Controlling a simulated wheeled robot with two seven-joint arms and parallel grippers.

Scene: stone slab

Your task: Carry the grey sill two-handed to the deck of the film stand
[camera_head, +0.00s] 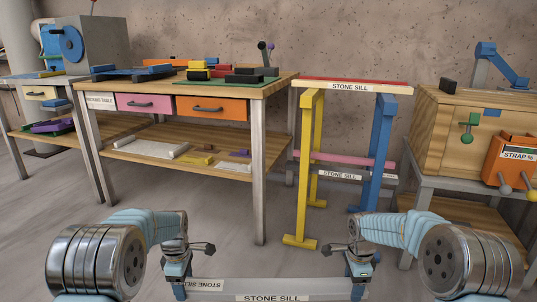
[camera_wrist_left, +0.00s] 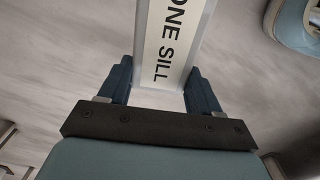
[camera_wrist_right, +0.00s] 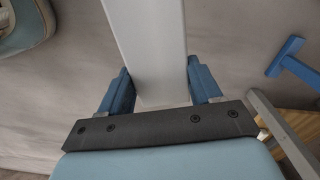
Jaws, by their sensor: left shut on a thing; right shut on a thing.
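The grey sill (camera_head: 270,286) is a long pale bar with STONE SILL labels, held low in front of me at the bottom of the head view. My left gripper (camera_head: 181,284) is shut on its left end and my right gripper (camera_head: 358,284) on its right end. In the left wrist view the labelled sill (camera_wrist_left: 180,15) sits between the fingers; in the right wrist view the plain sill (camera_wrist_right: 148,50) does too. No sign names the film stand. An open stand ahead has a yellow trestle (camera_head: 304,170) and a blue trestle (camera_head: 383,155).
A red-topped STONE SILL bar (camera_head: 352,85) lies across the stand's top; a pink bar (camera_head: 340,158) lies lower. A wooden workbench (camera_head: 262,92) stands left, a wooden cabinet (camera_head: 432,125) with an orange STRAP box (camera_head: 508,160) right. Grey floor (camera_head: 215,215) is clear before the stand.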

